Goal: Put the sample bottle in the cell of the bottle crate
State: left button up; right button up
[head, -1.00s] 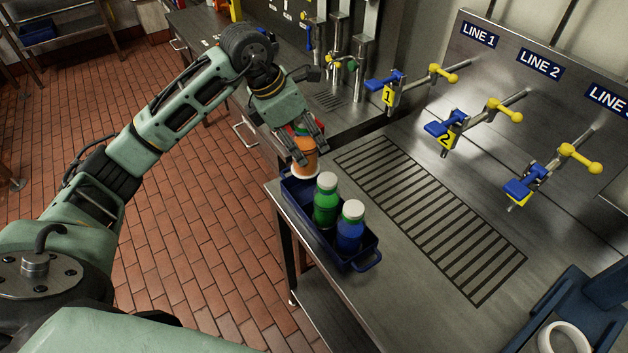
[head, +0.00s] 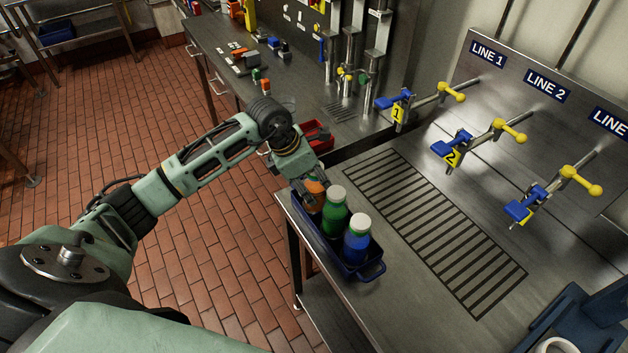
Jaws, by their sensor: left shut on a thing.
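The blue bottle crate (head: 347,268) stands at the left edge of the steel bench. A green bottle (head: 334,213) and a blue bottle (head: 357,240), both with white caps, stand upright in it. An orange bottle (head: 316,189) is at the crate's far-left end. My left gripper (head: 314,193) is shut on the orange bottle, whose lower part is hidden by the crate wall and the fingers. I cannot tell if it touches the crate floor. My right gripper is out of view.
A slotted drain grate (head: 435,235) lies right of the crate. Blue valve handles (head: 451,143) and yellow levers stick out from the back panel. A red bin (head: 317,136) sits on the far counter. A dark blue object with a white ring (head: 556,345) is at bottom right.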

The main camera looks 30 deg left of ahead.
pick_arm(q)
jog(key=shift+f, duration=0.1)
jog(key=o, duration=1)
jog(key=shift+o, duration=0.3)
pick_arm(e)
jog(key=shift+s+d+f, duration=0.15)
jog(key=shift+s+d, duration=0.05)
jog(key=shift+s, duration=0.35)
pick_arm(q)
jog(key=shift+r, duration=0.3)
jog(key=shift+a+r, duration=0.15)
jog(key=shift+r, duration=0.15)
jog(key=b+v, duration=0.3)
jog(key=v, duration=0.8)
jog(key=shift+s, duration=0.2)
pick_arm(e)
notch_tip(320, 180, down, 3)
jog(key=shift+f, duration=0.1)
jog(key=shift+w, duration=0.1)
